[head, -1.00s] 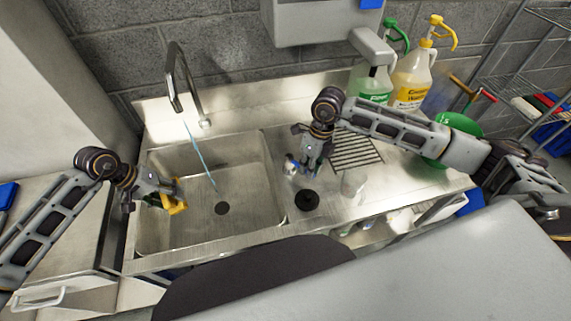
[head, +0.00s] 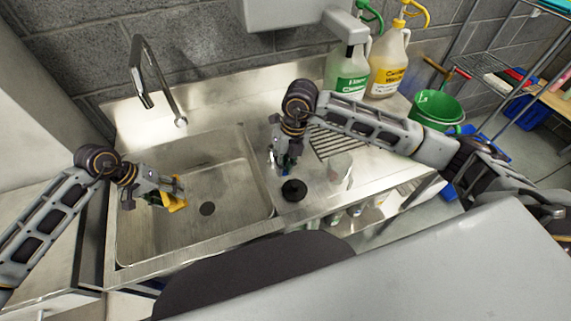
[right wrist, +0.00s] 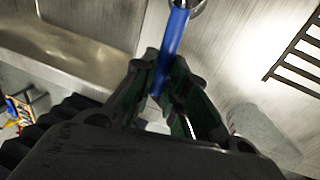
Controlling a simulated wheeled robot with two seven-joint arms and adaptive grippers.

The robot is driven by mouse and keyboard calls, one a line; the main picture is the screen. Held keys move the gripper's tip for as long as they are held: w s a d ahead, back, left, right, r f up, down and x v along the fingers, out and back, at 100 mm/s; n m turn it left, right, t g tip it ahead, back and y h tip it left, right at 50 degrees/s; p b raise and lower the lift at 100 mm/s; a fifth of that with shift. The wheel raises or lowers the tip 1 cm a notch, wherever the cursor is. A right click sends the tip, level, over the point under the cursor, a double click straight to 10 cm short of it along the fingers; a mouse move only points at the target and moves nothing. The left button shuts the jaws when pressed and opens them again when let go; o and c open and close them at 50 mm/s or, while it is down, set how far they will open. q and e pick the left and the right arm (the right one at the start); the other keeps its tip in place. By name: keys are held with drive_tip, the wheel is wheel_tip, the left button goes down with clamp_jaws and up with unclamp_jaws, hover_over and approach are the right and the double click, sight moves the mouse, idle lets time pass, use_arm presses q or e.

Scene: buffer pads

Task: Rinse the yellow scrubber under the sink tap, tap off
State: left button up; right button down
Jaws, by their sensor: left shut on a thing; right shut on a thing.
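The yellow scrubber (head: 176,202) is held by my left gripper (head: 163,193), which is shut on it above the left part of the sink basin (head: 225,185). The gripper partly covers it. The curved metal tap (head: 150,75) stands behind the basin, and no water runs from it. My right gripper (head: 280,165) is at the right rim of the basin. In the right wrist view its fingers (right wrist: 168,85) are shut on a blue handle (right wrist: 173,45), which ends at a round metal part (right wrist: 190,5).
A black round piece (head: 293,190) and a clear cup (head: 340,167) are on the counter by my right gripper. A green-labelled bottle (head: 346,75) and a yellow-labelled bottle (head: 388,65) stand behind. A green bucket (head: 437,107) is at the right.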

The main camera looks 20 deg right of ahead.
drive_tip(key=shift+a, duration=0.15)
idle(0.4)
drive_tip(key=c, duration=1.4)
unclamp_jaws()
drive_tip(key=shift+c, duration=0.2)
drive_tip(key=shift+r, duration=0.15)
wheel_tip(320, 180, up, 12)
drive_tip(key=d, duration=0.2)
drive_tip(key=shift+d+f, duration=0.15)
drive_tip(key=shift+f, duration=0.1)
drive_tip(key=shift+w, duration=0.1)
